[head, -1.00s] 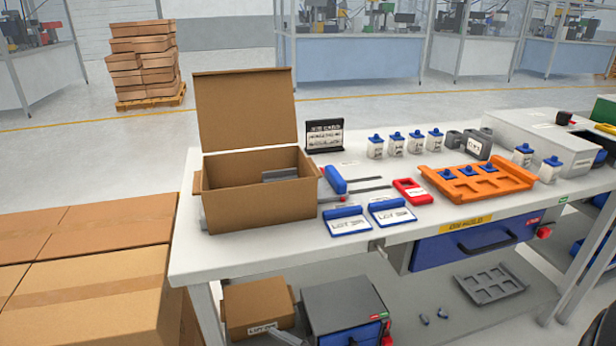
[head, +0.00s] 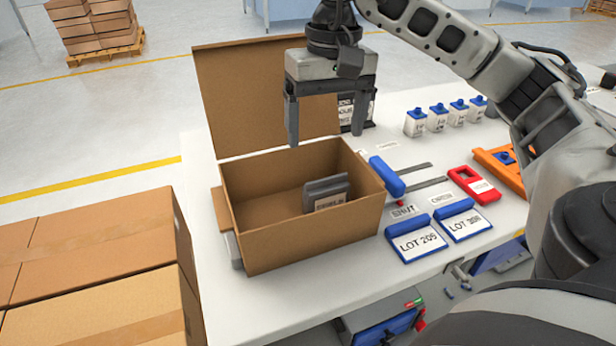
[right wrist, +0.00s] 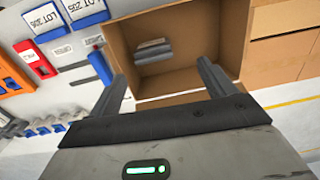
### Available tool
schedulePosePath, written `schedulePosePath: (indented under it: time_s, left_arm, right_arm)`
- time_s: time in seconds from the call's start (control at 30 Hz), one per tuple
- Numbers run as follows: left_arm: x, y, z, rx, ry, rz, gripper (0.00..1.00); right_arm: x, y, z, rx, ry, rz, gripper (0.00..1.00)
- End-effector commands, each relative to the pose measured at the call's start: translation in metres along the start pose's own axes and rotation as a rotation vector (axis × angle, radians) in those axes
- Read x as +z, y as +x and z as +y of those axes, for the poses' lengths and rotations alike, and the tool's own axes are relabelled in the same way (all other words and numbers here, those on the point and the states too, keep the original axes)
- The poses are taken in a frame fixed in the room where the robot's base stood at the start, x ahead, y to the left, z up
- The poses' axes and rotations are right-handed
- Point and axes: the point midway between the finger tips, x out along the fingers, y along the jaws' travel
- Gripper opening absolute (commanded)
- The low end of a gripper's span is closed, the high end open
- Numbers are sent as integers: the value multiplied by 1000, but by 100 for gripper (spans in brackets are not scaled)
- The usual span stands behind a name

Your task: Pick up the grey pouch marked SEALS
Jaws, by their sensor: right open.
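The grey pouch (head: 326,193) stands inside the open cardboard box (head: 262,258), toward its right side. It has a pale label whose text is too small to read. It also shows in the right wrist view (right wrist: 153,52), lying between the box walls. My right gripper (head: 323,143) is open and empty, above the back of the box, in front of the raised lid. Its two fingers point down, apart from the pouch. In the right wrist view the fingers (right wrist: 160,80) are spread at the near side of the box opening. My left gripper is in no view.
The box's raised lid (head: 262,95) stands behind the opening. To the right lie a blue-handled tool (head: 387,176), blue-topped LOT cards (head: 417,242), a red tag (head: 474,185) and several blue-lidded jars (head: 437,118). Large cartons (head: 90,250) stand left of the table.

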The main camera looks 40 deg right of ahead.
Motion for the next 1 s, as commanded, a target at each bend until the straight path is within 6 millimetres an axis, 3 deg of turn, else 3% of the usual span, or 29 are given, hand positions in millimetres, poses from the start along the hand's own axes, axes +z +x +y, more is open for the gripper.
schedulePosePath:
  time_s: [0.1, 0.27, 0.47, 0.83, 1.0]
  left_arm:
    - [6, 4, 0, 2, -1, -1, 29]
    - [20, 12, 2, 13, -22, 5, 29]
    - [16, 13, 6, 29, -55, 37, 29]
    - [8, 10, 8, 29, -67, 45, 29]
    - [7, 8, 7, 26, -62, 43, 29]
  right_arm:
    - [-3, 4, 13, 45, -9, 19, 83]
    - [-3, 39, 15, 47, -11, 15, 83]
    - [-4, 78, 16, 45, -9, 16, 83]
    - [-9, 107, 18, 43, -8, 18, 83]
    - [-20, 132, 20, 44, -7, 16, 83]
